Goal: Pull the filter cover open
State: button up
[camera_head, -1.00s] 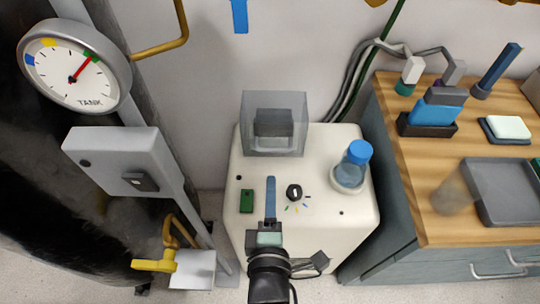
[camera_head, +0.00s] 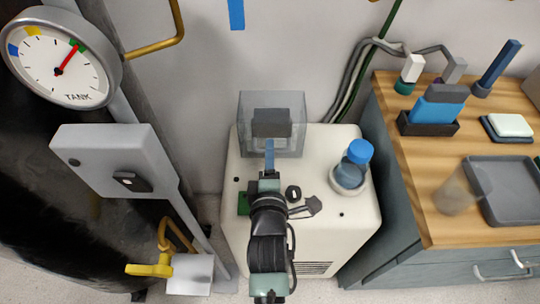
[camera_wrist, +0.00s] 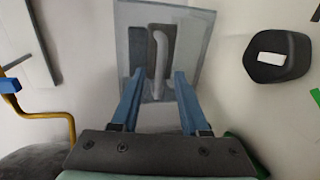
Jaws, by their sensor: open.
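The filter cover (camera_head: 289,108) looks like a clear grey box front at the back of the white machine (camera_head: 235,165). A darker grey block (camera_head: 272,124) shows inside or on it. In the wrist view the cover (camera_wrist: 195,30) is a translucent grey panel with a pale curved handle (camera_wrist: 165,45). My gripper (camera_head: 270,143) is in front of the cover's lower part in the head view. In the wrist view its blue fingers (camera_wrist: 159,74) are open, spread on either side of the handle's lower end. Whether they touch it I cannot tell.
A dark knob (camera_head: 293,192) lies right of my gripper, and a green block (camera_head: 243,203) is partly hidden on its left. A blue-capped bottle (camera_head: 355,160) stands at the machine's right. A wooden-topped cabinet (camera_head: 420,190) is further right; a yellow pipe valve (camera_head: 150,269) is at left.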

jog(key=shift+c, duration=0.2)
grip_shut()
dwell(1.1)
